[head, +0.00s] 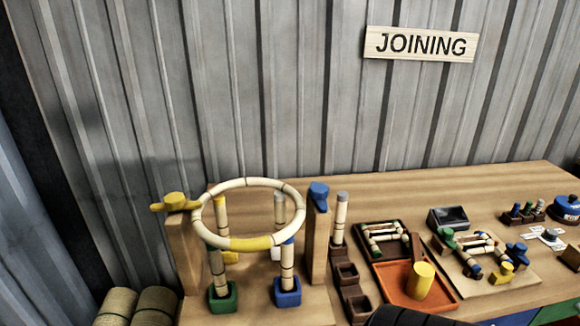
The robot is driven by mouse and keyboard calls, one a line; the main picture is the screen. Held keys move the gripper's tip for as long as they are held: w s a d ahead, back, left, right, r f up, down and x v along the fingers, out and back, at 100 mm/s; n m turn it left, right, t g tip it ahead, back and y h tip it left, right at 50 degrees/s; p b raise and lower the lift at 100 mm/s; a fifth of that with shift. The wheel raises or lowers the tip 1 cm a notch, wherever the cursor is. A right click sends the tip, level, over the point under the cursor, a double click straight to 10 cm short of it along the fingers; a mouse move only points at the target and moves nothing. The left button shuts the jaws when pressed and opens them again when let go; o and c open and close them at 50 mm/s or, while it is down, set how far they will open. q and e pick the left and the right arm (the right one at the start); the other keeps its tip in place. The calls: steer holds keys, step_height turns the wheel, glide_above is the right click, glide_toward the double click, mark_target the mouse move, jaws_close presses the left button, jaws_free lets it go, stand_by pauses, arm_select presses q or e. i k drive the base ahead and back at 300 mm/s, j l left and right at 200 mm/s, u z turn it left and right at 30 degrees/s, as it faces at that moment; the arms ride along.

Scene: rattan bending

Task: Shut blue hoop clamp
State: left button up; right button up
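The blue hoop clamp (319,191) sits on top of the right wooden post (317,245). Its blue piece lies over the post top and does not visibly reach across the hoop. The pale rattan hoop (248,183) with a yellow band rests on several jointed legs between the posts. A yellow clamp (176,201) sits on the left wooden post (185,250), its arm pointing left, away from the hoop. A dark rounded part of mine shows at the bottom edge, but no fingertips show. Neither gripper can be made out.
Right of the blue clamp stand a rattan post (340,215) and a dark socket rack (347,272). An orange tray (402,295) holds a yellow cylinder (420,280). Framed rattan pieces (385,236) and a board (515,285) crowd the right. A corrugated wall (270,80) stands behind.

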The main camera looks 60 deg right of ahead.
mark_target(319, 191)
steer(key=z, duration=1.95)
